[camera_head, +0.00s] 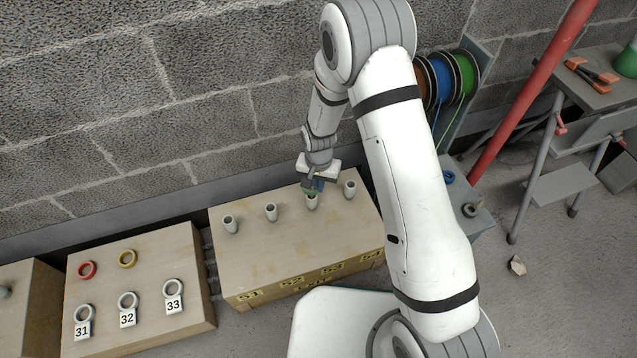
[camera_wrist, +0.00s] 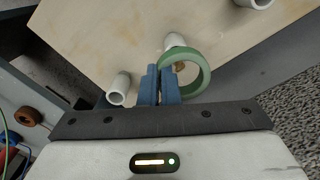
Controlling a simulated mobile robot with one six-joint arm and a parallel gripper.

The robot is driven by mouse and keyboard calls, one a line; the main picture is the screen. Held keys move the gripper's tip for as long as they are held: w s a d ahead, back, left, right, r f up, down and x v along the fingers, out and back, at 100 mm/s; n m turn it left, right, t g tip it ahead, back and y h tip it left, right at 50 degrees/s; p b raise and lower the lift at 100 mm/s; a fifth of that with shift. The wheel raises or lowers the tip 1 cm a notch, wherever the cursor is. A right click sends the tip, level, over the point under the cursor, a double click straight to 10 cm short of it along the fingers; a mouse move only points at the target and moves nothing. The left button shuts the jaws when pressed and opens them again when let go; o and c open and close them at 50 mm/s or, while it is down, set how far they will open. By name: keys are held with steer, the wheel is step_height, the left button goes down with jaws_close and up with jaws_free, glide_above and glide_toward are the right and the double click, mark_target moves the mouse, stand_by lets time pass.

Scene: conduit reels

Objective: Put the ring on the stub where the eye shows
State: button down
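A green ring (camera_wrist: 205,72) is in my gripper (camera_wrist: 160,92), its edge between the two blue fingers. In the head view my gripper (camera_head: 313,187) is over the third white stub from the left (camera_head: 312,203). In the wrist view this stub (camera_wrist: 175,41) runs behind the ring; I cannot tell whether the ring is above it or around its tip. Other upright stubs (camera_head: 231,224), (camera_head: 271,212), (camera_head: 350,189) stand in the same row on a wooden box (camera_head: 260,262). Yellow labels 51 to 54 line its front. I cannot make out an eye mark.
A lower box (camera_head: 190,250) at left carries a red ring (camera_head: 87,270), a yellow ring (camera_head: 127,258) and tagged pieces 31, 32, 33. A block wall stands behind. Cable reels (camera_head: 440,78), a red pole (camera_head: 530,85) and a bench (camera_head: 590,95) are at right.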

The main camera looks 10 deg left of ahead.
steer(key=shift+s+f+b, duration=0.1)
steer(key=shift+f+b, duration=1.7)
steer(key=shift+f, duration=1)
steer(key=shift+r, duration=0.15)
steer(key=shift+r+p, duration=3.1)
steer(key=shift+r, duration=1.25)
steer(key=shift+r, duration=0.2)
steer(key=shift+f+b, duration=1.1)
steer(key=shift+f, duration=0.85)
